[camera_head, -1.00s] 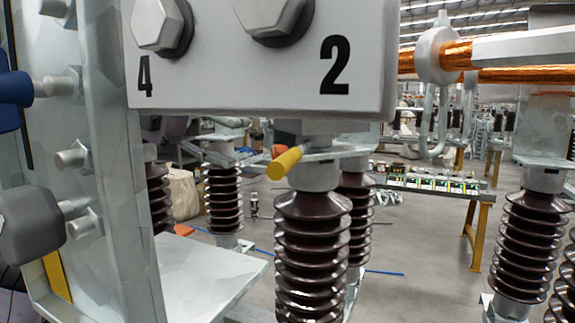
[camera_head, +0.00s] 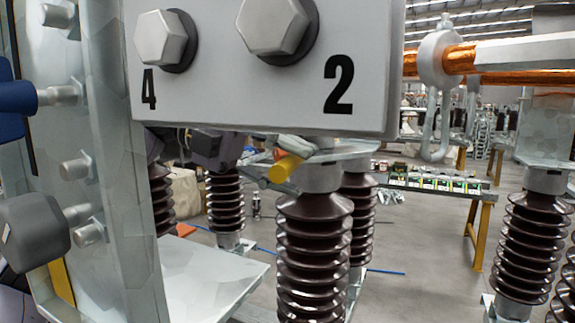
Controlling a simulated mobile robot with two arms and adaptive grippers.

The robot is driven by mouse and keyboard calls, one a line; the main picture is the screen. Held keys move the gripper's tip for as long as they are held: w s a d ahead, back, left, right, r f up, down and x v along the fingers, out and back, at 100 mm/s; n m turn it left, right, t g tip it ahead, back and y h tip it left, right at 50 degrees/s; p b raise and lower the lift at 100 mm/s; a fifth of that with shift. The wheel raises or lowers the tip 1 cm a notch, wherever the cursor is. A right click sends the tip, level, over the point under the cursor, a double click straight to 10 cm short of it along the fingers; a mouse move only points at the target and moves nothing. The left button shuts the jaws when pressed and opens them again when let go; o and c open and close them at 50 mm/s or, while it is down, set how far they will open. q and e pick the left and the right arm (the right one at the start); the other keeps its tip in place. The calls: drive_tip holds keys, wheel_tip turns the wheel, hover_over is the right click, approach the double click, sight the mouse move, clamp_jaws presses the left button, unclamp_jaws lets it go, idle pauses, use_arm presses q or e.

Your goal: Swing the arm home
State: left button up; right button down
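A copper-coloured bar (camera_head: 460,59) with a grey ring clamp (camera_head: 434,60) lies at the upper right, level; I cannot tell if it is the task's arm. A short yellow-ended rod (camera_head: 284,168) sticks out beside the top of the middle brown insulator (camera_head: 314,250). My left gripper (camera_head: 222,150) shows as a dark grey shape below the numbered plate, just left of the yellow rod. The plate hides much of it. Its fingers do not show clearly, and I cannot tell whether it touches the rod. My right gripper is out of view.
A grey plate (camera_head: 210,95) with large bolts and the numbers 4 and 2 fills the upper middle. A steel upright (camera_head: 115,165) with bolts stands at left. More insulators (camera_head: 532,240) stand at right. A bench (camera_head: 440,184) with small parts stands behind on open floor.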

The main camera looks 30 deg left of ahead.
use_arm(q)
clamp_jaws()
idle(0.6)
